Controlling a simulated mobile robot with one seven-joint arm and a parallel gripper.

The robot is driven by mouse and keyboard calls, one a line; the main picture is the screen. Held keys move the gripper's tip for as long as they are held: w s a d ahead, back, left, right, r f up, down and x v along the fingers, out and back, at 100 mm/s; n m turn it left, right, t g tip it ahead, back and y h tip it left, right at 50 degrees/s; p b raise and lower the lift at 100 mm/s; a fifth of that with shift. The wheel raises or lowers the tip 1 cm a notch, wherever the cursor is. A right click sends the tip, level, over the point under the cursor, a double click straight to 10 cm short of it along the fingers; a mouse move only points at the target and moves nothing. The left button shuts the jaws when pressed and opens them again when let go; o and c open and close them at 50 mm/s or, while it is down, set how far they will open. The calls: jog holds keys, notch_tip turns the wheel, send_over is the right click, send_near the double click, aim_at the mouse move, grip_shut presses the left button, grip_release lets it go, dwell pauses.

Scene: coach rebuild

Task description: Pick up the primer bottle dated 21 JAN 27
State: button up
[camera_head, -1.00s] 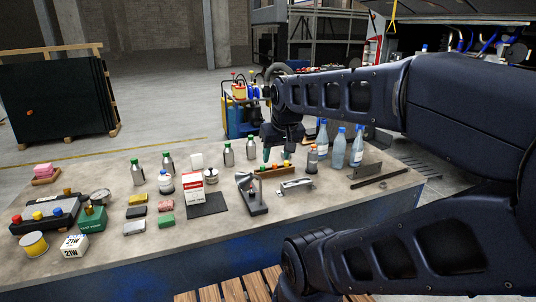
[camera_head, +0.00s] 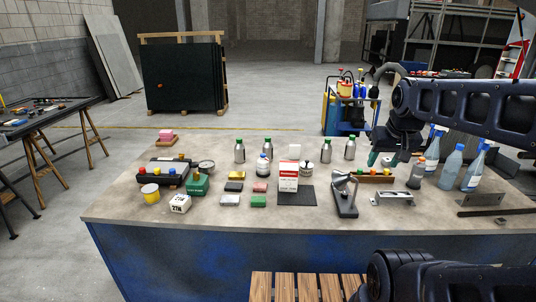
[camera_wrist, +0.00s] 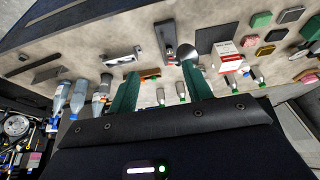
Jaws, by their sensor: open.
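Several silver bottles with green caps stand upright along the far side of the bench. In the head view two are left of centre (camera_head: 239,151) (camera_head: 267,150) and two further right (camera_head: 325,151) (camera_head: 350,150). Their dates are too small to read. My gripper (camera_head: 381,160) is open and empty, its green fingers pointing down, right of the rightmost bottle. In the wrist view my gripper (camera_wrist: 160,69) shows its fingers spread, with two small bottles (camera_wrist: 160,96) (camera_wrist: 181,89) seen between them; contact with either is not visible.
A red and white box (camera_head: 288,175) stands mid-bench on a dark mat. A metal stand (camera_head: 344,196) and a bracket (camera_head: 393,197) are in front. Clear spray bottles (camera_head: 449,168) stand at the right. Bare bench (camera_head: 120,205) lies front left.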

jog(key=shift+o, duration=0.4)
jog(key=shift+w+r, duration=0.1)
dwell(0.3)
jog(key=w+a+r+n+g+h, duration=0.15)
jog(key=w+n, duration=0.25)
jog(key=w, duration=0.4)
jog(key=w+a+r+n+g+h, duration=0.1)
jog(key=w+r+n, duration=0.15)
jog(key=w, duration=0.55)
jog(key=w+a+f+n+h, duration=0.1)
jog(key=w+a+n+h, duration=0.2)
jog(key=w, duration=0.5)
jog(key=w+a+f+n, duration=0.2)
jog(key=w+a+n, duration=0.25)
jog(key=w, duration=0.25)
jog(key=n+t+h, duration=0.6)
jog(key=n, duration=0.5)
send_near(268, 140)
jog(key=shift+y, duration=0.25)
jog(key=x, duration=0.7)
jog(key=w+x, duration=0.1)
jog(key=x, duration=0.3)
jog(key=shift+a, duration=0.3)
